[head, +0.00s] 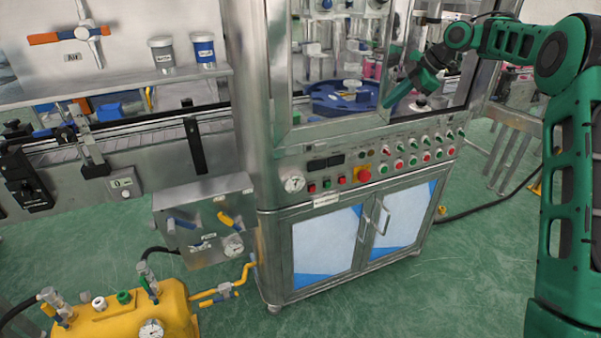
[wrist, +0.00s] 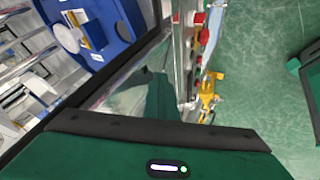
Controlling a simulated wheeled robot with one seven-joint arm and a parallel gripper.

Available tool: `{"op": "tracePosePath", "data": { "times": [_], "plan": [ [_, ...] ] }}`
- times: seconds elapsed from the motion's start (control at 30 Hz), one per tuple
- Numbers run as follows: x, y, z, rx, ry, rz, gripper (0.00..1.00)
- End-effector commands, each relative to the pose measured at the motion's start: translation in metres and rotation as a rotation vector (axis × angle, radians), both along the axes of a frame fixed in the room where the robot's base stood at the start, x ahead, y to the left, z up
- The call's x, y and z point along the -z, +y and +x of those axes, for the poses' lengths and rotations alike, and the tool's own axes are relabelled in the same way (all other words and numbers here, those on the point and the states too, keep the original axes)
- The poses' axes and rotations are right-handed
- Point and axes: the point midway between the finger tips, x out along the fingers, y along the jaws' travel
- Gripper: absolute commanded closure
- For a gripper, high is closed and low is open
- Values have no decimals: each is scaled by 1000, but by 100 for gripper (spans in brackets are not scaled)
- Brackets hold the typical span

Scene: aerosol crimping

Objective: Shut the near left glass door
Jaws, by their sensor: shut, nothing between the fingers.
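The near left glass door (head: 335,127) is a metal-framed clear pane on the front of the steel machine, above its button panel. It looks close to the front plane in the head view, but I cannot tell whether it is fully shut. My gripper (head: 391,101) is shut and empty, pointing down-left at the right edge of this door. I cannot tell whether it touches the frame. In the wrist view my gripper (wrist: 150,128) fills the bottom, and a dark-edged metal frame runs diagonally beyond it. Its fingertips are not clearly seen there.
A blue turntable (head: 325,101) stands inside the machine. The button panel (head: 398,153) with a red emergency knob lies below the doors. Lower cabinet doors (head: 325,241) have protruding handles. A yellow tank (head: 110,311) stands at the lower left. Green floor at the right is mostly free.

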Motion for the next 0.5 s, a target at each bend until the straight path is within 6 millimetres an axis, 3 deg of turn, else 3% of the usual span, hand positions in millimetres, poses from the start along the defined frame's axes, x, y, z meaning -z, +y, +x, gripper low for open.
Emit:
{"op": "tracePosePath", "data": {
  "times": [0.07,0.33,0.5],
  "plan": [
    [-5,2,1,6,-16,10,100],
    [-9,-16,-33,0,-8,0,100],
    [-33,-33,-39,0,-9,-1,100]
  ]
}}
